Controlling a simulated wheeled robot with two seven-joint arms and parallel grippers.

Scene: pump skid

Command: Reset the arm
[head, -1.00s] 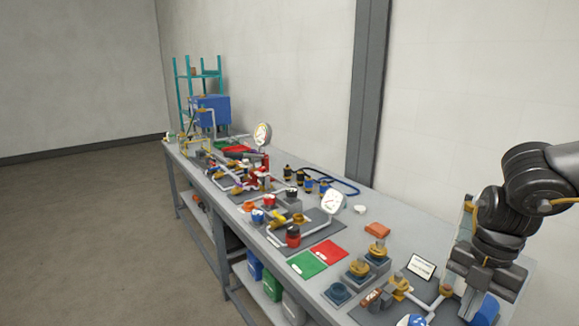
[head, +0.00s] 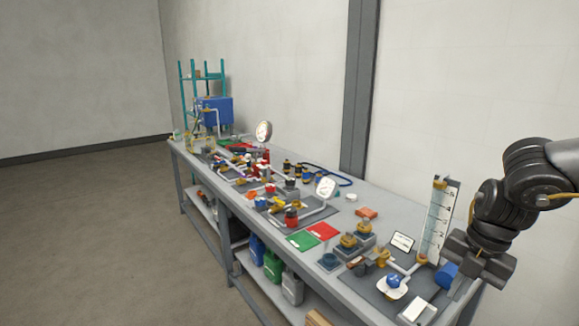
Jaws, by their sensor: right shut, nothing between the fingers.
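My right arm comes in from the right side of the head view. Its dark gripper (head: 478,268) is at the bench's near right end, beside the upright scale with numbers (head: 437,222) and close to a blue part (head: 448,271). The gripper is shut with nothing seen in it. I cannot tell whether it touches the blue part. My left gripper is not in the picture.
The long grey workbench (head: 375,211) runs along the wall with pipes, valves and gauges on it. A green mat (head: 302,240) and a red mat (head: 323,231) lie mid-bench. Jugs, one green (head: 272,266), stand on the lower shelf. The floor (head: 95,230) at left is clear.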

